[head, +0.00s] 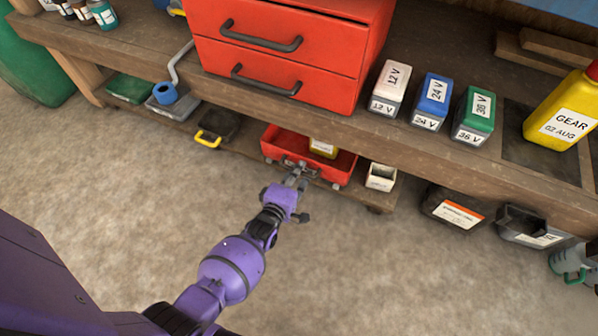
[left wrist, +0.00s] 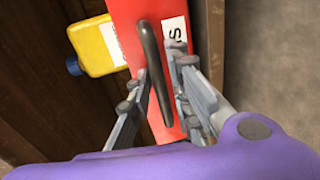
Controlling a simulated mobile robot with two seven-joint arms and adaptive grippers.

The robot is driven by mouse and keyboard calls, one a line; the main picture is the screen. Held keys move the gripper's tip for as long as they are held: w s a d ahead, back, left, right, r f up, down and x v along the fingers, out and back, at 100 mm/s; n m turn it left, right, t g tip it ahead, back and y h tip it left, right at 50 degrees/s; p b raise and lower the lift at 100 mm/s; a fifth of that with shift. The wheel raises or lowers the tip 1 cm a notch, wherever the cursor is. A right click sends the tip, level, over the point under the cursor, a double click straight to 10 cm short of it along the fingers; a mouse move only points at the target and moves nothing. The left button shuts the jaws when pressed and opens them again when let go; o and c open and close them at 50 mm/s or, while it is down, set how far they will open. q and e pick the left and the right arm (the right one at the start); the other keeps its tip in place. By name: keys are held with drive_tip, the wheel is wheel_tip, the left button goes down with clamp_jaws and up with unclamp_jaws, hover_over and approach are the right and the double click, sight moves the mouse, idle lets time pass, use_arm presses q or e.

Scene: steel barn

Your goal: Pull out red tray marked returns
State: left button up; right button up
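The red tray (head: 286,140) sits on the low shelf under the workbench, its open top partly showing past the bench edge. A yellow bottle (head: 323,147) stands inside it. My left gripper (head: 298,172) is at the tray's front. In the left wrist view, the red front (left wrist: 128,25) carries a dark bar handle (left wrist: 153,70) and a white label (left wrist: 174,35), of which only a final "S" is readable. My left gripper's fingers (left wrist: 162,85) are open on either side of the handle, with a gap visible. The yellow bottle (left wrist: 98,45) also shows there. My right gripper is out of view.
A red drawer chest (head: 285,50) stands on the bench above. A small white container (head: 381,177) is right of the tray; a dark case with a yellow handle (head: 215,128) is to the left. The floor (head: 340,270) in front is clear.

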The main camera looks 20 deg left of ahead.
use_arm(q)
clamp_jaws()
drive_tip(key=shift+s, duration=0.1)
drive_tip(key=s+a+p, duration=0.1)
drive_tip(key=s+p, duration=0.4)
drive_tip(key=s, duration=2)
drive_tip(key=shift+s+p, duration=0.3)
drive_tip(key=shift+s, duration=0.1)
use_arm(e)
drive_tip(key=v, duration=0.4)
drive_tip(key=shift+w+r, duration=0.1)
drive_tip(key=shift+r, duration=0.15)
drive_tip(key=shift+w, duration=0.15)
